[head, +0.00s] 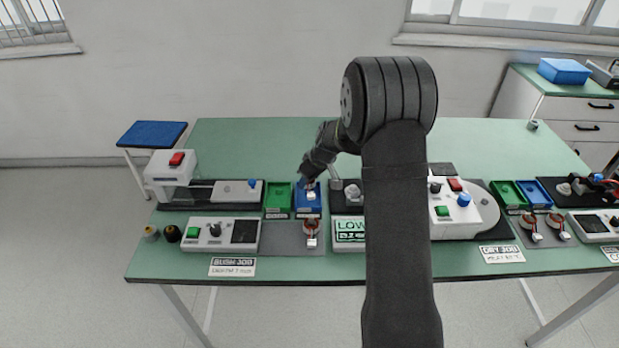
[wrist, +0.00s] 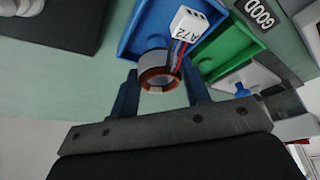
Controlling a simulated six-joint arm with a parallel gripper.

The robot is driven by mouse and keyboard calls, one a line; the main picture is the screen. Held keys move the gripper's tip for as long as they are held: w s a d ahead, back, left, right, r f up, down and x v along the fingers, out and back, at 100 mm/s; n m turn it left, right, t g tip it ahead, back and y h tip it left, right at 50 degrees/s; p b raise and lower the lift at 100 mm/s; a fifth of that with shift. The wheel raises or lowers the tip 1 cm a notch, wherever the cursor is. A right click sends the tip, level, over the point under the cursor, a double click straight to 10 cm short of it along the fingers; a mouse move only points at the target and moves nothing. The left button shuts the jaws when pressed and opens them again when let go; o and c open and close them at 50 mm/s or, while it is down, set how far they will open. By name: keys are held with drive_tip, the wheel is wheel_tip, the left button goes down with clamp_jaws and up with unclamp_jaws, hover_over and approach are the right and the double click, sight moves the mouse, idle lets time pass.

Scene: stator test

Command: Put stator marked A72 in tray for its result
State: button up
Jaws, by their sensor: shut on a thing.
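The stator marked A72 (wrist: 160,75) has a copper-wound ring and a white connector with the label "A72". My gripper (wrist: 160,84) is shut on its ring, with one blue finger on each side. In the head view my gripper (head: 307,182) and the stator's white connector (head: 311,196) are over the blue tray (head: 300,209). In the wrist view the blue tray (wrist: 128,45) lies behind the stator; I cannot tell whether they touch. The green tray (head: 278,208) is beside it on the left; its label (wrist: 261,13) reads "GOOD" in the wrist view.
Another stator (head: 311,230) lies on a grey mat in front of the blue tray. A display (head: 350,230) beside it reads "LOW". A press-like tester (head: 172,172) and a control box (head: 218,234) stand at left. More trays (head: 508,193) and stators are at right.

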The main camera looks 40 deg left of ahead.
drive_tip(key=shift+f, duration=0.2)
drive_tip(key=shift+f, duration=0.85)
drive_tip(key=shift+f, duration=0.35)
idle(0.4)
drive_tip(key=o, duration=1.2)
drive_tip(key=shift+d, duration=0.15)
drive_tip(key=shift+r, duration=0.25)
drive_tip(key=v, duration=1.7)
drive_tip(key=shift+s, duration=0.15)
drive_tip(key=x, duration=1.6)
drive_tip(key=shift+f, duration=0.15)
